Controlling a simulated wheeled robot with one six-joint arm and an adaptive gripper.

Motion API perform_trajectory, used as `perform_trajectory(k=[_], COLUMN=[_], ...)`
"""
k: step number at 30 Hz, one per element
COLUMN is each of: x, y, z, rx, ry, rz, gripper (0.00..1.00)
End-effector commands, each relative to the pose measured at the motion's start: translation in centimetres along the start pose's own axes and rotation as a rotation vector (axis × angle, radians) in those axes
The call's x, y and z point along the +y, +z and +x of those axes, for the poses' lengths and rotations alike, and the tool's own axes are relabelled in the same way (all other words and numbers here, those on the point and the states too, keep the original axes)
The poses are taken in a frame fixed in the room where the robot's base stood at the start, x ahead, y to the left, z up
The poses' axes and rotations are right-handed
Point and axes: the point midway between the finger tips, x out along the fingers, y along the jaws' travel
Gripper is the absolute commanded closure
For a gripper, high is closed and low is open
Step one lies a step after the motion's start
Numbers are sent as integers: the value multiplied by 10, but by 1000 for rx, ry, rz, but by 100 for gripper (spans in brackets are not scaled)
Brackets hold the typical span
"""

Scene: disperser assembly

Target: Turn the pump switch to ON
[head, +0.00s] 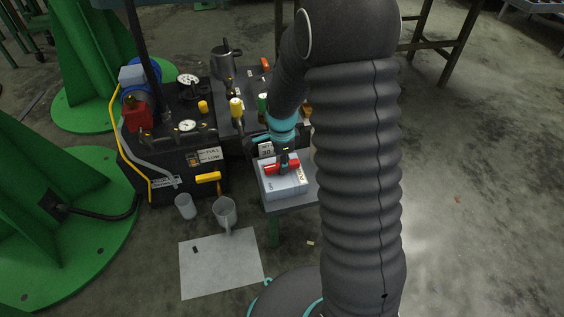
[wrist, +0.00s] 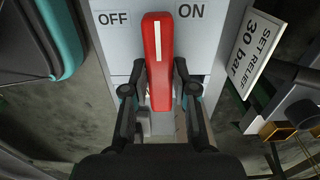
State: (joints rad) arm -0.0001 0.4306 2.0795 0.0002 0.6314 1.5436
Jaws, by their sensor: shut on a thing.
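The pump switch is a red handle (wrist: 157,55) with a white stripe, on a light grey box. In the wrist view it stands almost upright in the picture, its far end between the OFF label (wrist: 113,18) on the left and the ON label (wrist: 190,11) on the right. My gripper (wrist: 158,76) has one finger on each side of the handle's nearer part and is shut on it. In the head view the red handle (head: 274,169) shows on top of the switch box (head: 286,188), with my gripper (head: 283,160) over it. The handle's pivot cannot be made out.
A white sign reading SET RELIEF 30 bar (wrist: 256,48) stands right of the box. A black pump unit (head: 185,150) with gauges and a yellow lever (head: 208,177) is to the left. Two cups (head: 185,206) and a white sheet (head: 220,265) are on the floor.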

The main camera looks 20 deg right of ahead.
Motion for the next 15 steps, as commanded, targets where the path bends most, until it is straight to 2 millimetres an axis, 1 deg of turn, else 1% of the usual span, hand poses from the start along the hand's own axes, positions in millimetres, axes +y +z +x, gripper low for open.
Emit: perform_trajectory(k=[6, 15], x=[0, 0], y=[0, 0], z=[0, 0], rx=[1, 0], ry=[0, 1], rz=[38, 45], gripper=[100, 100])
